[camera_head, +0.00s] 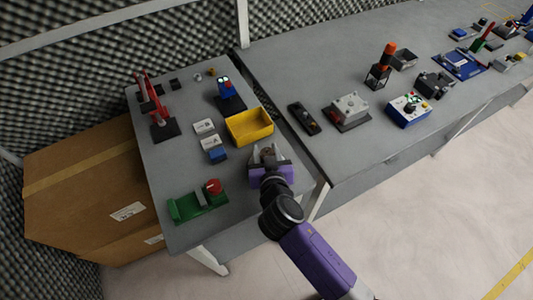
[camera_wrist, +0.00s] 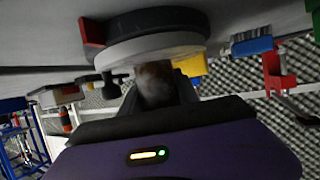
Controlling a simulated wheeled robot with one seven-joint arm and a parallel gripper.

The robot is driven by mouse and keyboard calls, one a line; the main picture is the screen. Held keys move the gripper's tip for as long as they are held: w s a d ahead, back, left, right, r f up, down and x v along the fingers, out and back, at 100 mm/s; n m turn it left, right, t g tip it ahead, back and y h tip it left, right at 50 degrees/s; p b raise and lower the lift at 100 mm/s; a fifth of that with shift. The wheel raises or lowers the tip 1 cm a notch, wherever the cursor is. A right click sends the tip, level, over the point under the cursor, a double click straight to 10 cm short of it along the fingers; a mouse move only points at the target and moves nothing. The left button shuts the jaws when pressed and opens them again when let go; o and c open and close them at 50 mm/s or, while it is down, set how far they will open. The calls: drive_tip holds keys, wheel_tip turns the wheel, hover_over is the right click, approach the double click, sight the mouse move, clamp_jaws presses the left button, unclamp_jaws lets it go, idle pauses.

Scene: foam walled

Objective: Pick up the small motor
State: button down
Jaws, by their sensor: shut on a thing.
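My gripper (camera_head: 268,158) is over the near right part of the left table, just below the yellow bin. It is shut on a small brownish-grey thing, which I take to be the small motor (camera_wrist: 155,84). In the wrist view the motor sits between the dark fingers (camera_wrist: 157,95), and its lower part is hidden by them. In the head view the fingers and wrist cover most of it. I cannot tell whether it is clear of the table.
A yellow bin (camera_head: 249,127) stands close to my gripper. A green device with a red knob (camera_head: 213,187) is to the left, near the front edge. White and blue boxes (camera_head: 213,149) lie beside the bin. The right table (camera_head: 310,70) holds several devices.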

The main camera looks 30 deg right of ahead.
wheel_tip(320, 180, up, 20)
idle(0.4)
